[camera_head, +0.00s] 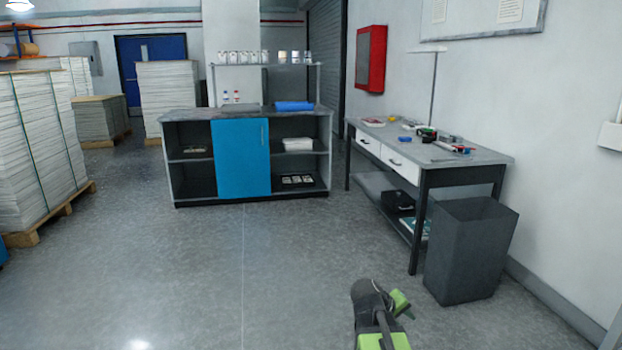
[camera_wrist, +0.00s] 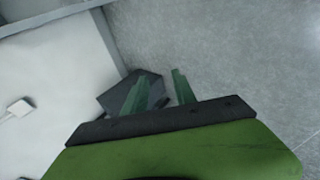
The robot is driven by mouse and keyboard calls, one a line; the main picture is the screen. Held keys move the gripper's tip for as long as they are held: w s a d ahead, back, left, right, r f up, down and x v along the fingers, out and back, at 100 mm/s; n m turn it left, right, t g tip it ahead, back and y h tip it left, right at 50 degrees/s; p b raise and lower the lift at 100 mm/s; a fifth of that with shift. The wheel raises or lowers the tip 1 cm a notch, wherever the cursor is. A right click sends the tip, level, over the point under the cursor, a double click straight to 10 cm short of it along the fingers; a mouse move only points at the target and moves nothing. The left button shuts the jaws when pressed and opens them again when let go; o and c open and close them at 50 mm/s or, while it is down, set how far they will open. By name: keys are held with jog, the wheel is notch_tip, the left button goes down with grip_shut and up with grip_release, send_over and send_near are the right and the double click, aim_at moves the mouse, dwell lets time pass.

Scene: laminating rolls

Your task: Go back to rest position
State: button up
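My gripper (camera_wrist: 160,76) shows in the wrist view with its two greenish fingers spread apart. In the head view, part of my green and dark arm (camera_head: 378,318) shows at the bottom, right of centre, over open floor. I cannot make out the fingers clearly there.
A dark grey bin (camera_head: 467,250) stands right of my arm; its dark shape (camera_wrist: 116,98) is behind the left finger. A workbench (camera_head: 489,160) lines the right wall. A cabinet (camera_head: 240,155) stands farther back. Stacked paper (camera_head: 36,150) is at left. The middle floor is clear.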

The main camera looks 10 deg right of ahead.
jog(key=s+a+f+g+y, duration=0.1)
jog(key=s+a+f+y, duration=0.15)
jog(key=a, duration=0.65)
jog(key=s+a+f+g+y, duration=0.1)
jog(key=s+a+f+y, duration=0.15)
jog(key=a, duration=0.65)
jog(key=s+a+f+g+y, duration=0.1)
jog(key=a+y, duration=0.2)
jog(key=a, duration=0.6)
notch_tip(320, 180, up, 29)
jog(key=p, duration=2.9)
jog(key=shift+d+m, duration=0.2)
jog(key=shift+m, duration=0.2)
